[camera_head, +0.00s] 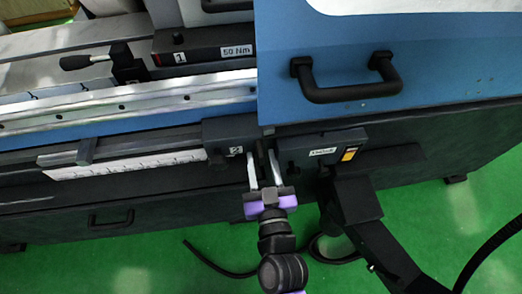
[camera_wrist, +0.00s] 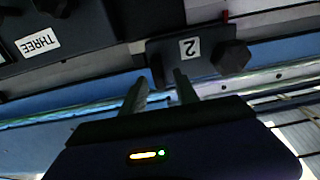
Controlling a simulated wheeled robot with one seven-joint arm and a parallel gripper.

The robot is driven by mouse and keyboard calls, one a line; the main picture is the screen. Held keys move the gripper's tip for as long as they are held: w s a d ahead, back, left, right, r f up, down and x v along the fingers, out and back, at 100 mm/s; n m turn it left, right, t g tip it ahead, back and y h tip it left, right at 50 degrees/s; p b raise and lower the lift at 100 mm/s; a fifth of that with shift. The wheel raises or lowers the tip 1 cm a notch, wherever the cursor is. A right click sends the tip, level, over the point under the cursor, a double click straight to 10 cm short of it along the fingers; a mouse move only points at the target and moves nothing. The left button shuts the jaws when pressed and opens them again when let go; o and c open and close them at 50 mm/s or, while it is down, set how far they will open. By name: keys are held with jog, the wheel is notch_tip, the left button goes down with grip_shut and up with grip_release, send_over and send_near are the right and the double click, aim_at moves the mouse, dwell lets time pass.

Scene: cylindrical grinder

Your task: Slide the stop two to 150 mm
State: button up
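Stop two is a dark block (camera_head: 230,132) labelled 2 with a black knob, on the rail at the right end of the white scale (camera_head: 125,164). The scale's numbers are too small to read. In the wrist view the block (camera_wrist: 200,48) and its knob (camera_wrist: 232,57) lie just beyond my fingertips. My gripper (camera_head: 264,167) is at the block's right side in the head view, its two fingers apart. In the wrist view the gripper (camera_wrist: 160,82) shows a gap between the fingers, with a dark edge of the block near it. I cannot tell whether they touch.
A blue cover with a black handle (camera_head: 345,84) overhangs at the upper right. A dark box with a yellow switch (camera_head: 349,154) sits right of my gripper. Another dark piece (camera_head: 87,150) sits on the rail at left. The rail between looks clear.

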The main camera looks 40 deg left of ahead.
jog(key=shift+x, duration=1.05)
grip_shut()
dwell(0.7)
